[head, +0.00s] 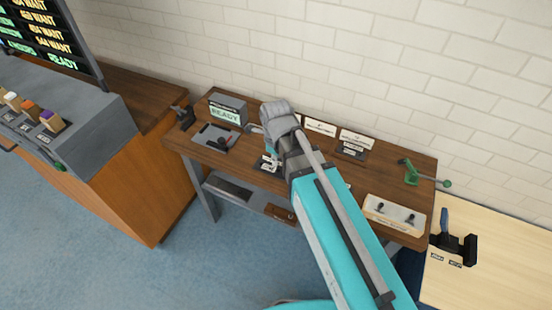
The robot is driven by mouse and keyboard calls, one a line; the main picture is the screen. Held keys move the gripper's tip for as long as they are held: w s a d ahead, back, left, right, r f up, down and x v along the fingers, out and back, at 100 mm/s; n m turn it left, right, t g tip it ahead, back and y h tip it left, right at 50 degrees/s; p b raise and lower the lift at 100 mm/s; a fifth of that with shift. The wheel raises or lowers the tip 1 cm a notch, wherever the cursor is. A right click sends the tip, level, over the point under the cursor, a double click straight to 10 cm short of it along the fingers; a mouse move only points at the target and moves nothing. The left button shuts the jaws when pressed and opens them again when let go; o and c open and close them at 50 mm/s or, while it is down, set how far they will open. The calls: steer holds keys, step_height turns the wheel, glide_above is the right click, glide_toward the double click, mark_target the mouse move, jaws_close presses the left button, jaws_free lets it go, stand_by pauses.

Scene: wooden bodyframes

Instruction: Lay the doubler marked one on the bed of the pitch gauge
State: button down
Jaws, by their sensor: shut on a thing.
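My gripper (264,127) is over the back left part of the brown workbench, mostly hidden by my own grey wrist. It is shut on a small pale flat piece (255,128), which looks like a doubler and pokes out left of the wrist. Its mark cannot be read. Left of it stands a grey box with a lit READY display (226,113). In front of that lies a grey plate with black and red parts (215,138). These look like the pitch gauge, but I cannot tell for sure. A small black and white labelled holder (268,163) sits below my wrist.
White cards (320,127) and a small dark block (350,151) stand at the bench's back. A white box with black knobs (394,214) and a green tool (410,173) are at the right. A black clamp (182,116) is at the left end. My arm covers the bench's middle.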

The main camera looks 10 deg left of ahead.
steer(key=shift+r+p, duration=3.05)
steer(key=shift+d, duration=0.1)
